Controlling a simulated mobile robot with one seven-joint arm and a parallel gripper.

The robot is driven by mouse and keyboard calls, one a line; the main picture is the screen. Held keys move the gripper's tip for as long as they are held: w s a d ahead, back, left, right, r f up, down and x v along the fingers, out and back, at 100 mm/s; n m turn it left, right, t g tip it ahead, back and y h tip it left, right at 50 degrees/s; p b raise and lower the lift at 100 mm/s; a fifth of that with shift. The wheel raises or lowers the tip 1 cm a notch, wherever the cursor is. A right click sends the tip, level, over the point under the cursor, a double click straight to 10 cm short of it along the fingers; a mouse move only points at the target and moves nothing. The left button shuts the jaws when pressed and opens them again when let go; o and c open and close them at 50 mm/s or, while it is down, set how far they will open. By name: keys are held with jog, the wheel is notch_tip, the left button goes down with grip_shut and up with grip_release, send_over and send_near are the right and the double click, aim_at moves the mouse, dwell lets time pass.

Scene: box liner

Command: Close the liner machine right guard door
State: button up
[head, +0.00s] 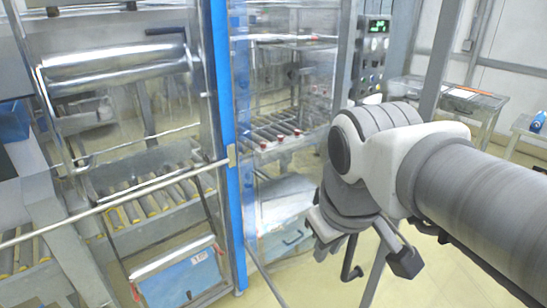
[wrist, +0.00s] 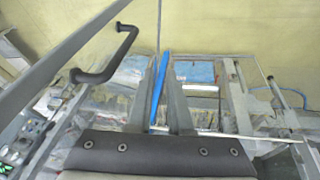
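The right guard door is a clear panel in a grey metal frame (head: 437,65). It stands swung out from the machine, and its frame bar passes behind my arm. Its black bar handle (head: 350,262) shows just below my gripper. In the wrist view the handle (wrist: 112,58) is at upper left, on the grey frame bar (wrist: 60,60). My gripper (head: 364,245) is open and empty, pointing down near the handle, apparently not touching it. In the wrist view its fingers (wrist: 168,68) lie to the right of the handle. My arm hides part of the door.
The blue machine post (head: 222,110) stands left of the opening, with a roller conveyor (head: 270,135) inside. A control panel (head: 372,55) is on the upright behind. A table (head: 460,100) stands at the back right. Yellow floor (head: 430,285) is free in front.

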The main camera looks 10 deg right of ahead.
jog(key=w+r+n+g+p, duration=0.1)
jog(key=w+r+n, duration=0.1)
jog(key=n, duration=0.1)
jog(key=w+a+r+n+g+h, duration=0.1)
jog(key=w+n, duration=0.1)
jog(key=n, duration=0.1)
jog(key=w+r+n+g+h+p, duration=0.1)
jog(key=w+r+n+g, duration=0.1)
jog(key=n, duration=0.1)
jog(key=shift+w+a+r+n+p, duration=0.1)
jog(key=shift+a+r+n+p, duration=0.2)
jog(key=shift+a+p, duration=0.05)
grip_shut()
jog(key=d+f+n, duration=0.1)
jog(key=d+f, duration=0.5)
jog(key=f, duration=0.3)
jog(key=shift+s+n+g, duration=0.25)
jog(key=shift+n+g, duration=0.05)
jog(key=shift+n, duration=0.1)
jog(key=shift+f, duration=0.1)
